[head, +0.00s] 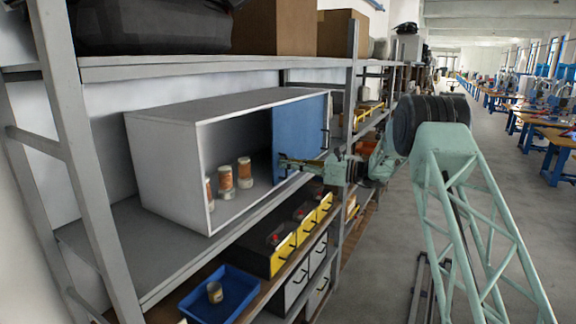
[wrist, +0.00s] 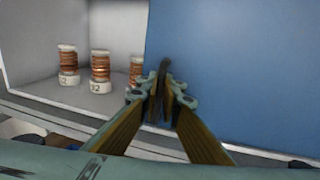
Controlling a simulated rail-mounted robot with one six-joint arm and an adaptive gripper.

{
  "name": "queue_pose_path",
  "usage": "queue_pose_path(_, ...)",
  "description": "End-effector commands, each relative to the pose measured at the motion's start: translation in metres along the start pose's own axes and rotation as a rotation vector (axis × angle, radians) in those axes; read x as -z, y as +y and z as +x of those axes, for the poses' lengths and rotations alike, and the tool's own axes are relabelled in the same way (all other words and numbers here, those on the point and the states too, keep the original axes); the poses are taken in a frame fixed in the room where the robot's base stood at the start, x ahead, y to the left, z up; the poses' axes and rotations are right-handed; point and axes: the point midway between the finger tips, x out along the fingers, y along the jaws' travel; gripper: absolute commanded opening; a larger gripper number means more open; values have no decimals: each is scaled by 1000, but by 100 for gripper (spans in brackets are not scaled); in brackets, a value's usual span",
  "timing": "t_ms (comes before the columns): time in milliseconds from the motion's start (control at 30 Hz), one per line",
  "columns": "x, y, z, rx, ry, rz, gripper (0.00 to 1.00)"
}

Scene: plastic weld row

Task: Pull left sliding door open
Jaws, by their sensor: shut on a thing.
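A grey cabinet (head: 165,165) stands on the shelf, its left part open. A blue sliding door (head: 298,125) covers its right part; the door also fills the right of the wrist view (wrist: 240,70). A dark upright handle (wrist: 163,72) sits near the door's left edge. My gripper (head: 284,163) is at the door's lower left; in the wrist view its fingers (wrist: 163,92) are shut on the handle. Several coil spools stand inside the open part, including one (wrist: 100,66) left of the fingers. The rightmost spool is partly hidden.
A blue bin (head: 240,290) with a can (head: 215,292) and yellow-fronted drawers (head: 283,254) sit below the cabinet. Boxes (head: 275,27) stand on the shelf above. The aisle (head: 395,215) on the right is open floor, with workbenches farther off.

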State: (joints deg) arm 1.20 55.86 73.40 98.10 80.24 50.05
Motion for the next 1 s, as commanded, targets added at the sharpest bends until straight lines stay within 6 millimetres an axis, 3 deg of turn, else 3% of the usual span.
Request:
queue_pose_path(100,0,0,0,0,0,0,0)
queue_pose_path(167,0,0,0,0,0,0,10)
queue_pose_path(633,0,0,-4,1,0,0,10)
queue_pose_path(1000,0,0,-40,1,0,0,10)
